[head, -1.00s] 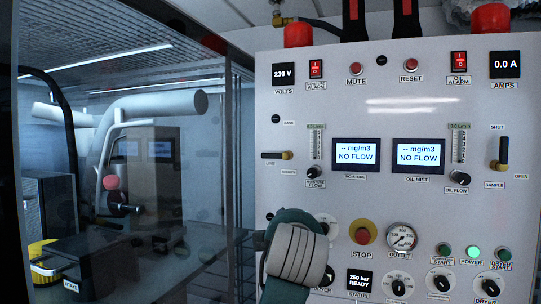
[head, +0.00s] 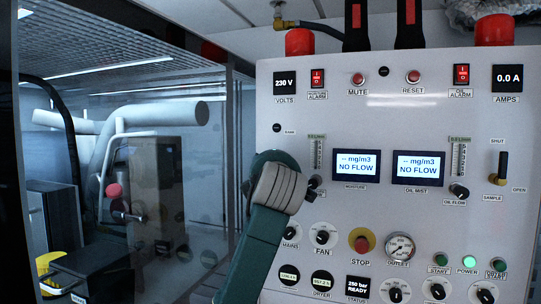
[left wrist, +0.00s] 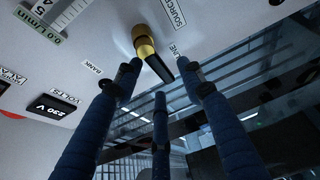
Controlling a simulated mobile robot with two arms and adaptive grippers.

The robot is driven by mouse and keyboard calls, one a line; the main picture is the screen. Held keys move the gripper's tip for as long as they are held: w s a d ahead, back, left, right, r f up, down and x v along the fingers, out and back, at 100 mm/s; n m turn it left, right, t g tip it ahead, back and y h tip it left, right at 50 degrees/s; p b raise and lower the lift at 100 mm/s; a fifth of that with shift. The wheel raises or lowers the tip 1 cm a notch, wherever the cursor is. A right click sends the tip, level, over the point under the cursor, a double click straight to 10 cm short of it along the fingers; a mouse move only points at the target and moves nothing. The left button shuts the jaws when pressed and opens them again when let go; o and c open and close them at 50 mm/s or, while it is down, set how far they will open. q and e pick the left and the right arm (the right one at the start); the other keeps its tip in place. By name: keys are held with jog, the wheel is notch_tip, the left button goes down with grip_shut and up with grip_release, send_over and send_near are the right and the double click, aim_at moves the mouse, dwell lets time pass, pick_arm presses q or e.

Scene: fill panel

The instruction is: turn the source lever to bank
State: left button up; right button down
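The source lever (left wrist: 153,57) shows in the left wrist view, with a brass hub and a black handle. Its handle points down and right in that view, close to the LINE label (left wrist: 173,49). The BANK label (left wrist: 92,68) is to the left. My left gripper (left wrist: 160,75) has its dark blue fingers spread, and the handle's tip lies between the fingertips. I cannot tell whether any finger touches it. In the head view my left arm (head: 278,187) hides the lever and the gripper; the small BANK label (head: 290,132) shows above. My right gripper is not in view.
The white panel (head: 400,125) has two NO FLOW displays (head: 357,165), flow knobs, a sample lever (head: 502,167), a red STOP button (head: 361,243) and several lower knobs. A glass enclosure (head: 200,170) with pipes inside stands left of the panel.

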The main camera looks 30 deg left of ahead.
pick_arm(q)
jog(key=shift+w+a+f, duration=0.1)
jog(key=shift+w+a, duration=0.2)
jog(key=shift+w, duration=0.25)
